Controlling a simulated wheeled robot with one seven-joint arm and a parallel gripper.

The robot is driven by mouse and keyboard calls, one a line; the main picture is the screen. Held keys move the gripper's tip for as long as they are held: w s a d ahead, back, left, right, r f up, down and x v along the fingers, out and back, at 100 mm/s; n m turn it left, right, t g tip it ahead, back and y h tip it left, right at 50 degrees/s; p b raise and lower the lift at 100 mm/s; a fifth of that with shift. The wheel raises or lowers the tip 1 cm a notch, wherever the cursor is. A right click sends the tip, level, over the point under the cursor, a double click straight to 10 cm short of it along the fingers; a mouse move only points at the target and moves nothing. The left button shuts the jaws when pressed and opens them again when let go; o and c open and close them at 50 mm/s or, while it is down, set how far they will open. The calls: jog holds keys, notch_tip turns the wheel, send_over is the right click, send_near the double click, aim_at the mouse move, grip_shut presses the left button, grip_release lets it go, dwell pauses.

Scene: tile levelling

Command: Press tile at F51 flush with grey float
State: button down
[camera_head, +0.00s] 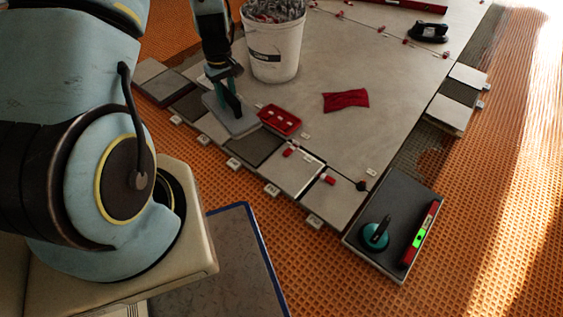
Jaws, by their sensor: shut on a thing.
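My gripper (225,82) is shut on the green handle of the grey float (240,127). The float's flat grey plate lies over the row of small tiles along the near edge of the large pale floor. I cannot tell whether it touches the tile below. The plate hides much of what is under it. Small white tags (233,163) stand along the row's outer edge, but their writing is too small to read, so I cannot tell which tile is F51.
A white bucket (272,55) stands right behind the float. A red tray (279,120) is close on its right, and a red cloth (346,100) lies farther right. A dark tile (385,205) at the right carries a teal suction cup (376,235) and a red level (422,234).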

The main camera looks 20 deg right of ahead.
jog(key=s+d+f+n+b, duration=0.1)
jog(key=s+d+f+b, duration=0.2)
jog(key=f, duration=0.7)
jog(key=s+d+f+n+b, duration=0.1)
jog(key=s+d+f+b, duration=0.1)
jog(key=d+f+b, duration=0.4)
jog(key=s+d+f+b, duration=0.3)
jog(key=d+f+b, duration=0.2)
jog(key=f, duration=0.9)
jog(key=shift+s+d+f+n+b, duration=0.1)
jog(key=shift+s+f+n+b, duration=0.25)
jog(key=shift+b, duration=1)
jog(key=shift+f+b, duration=0.35)
jog(key=shift+f, duration=0.3)
jog(key=shift+r+p, duration=0.65)
jog(key=shift+p, duration=0.1)
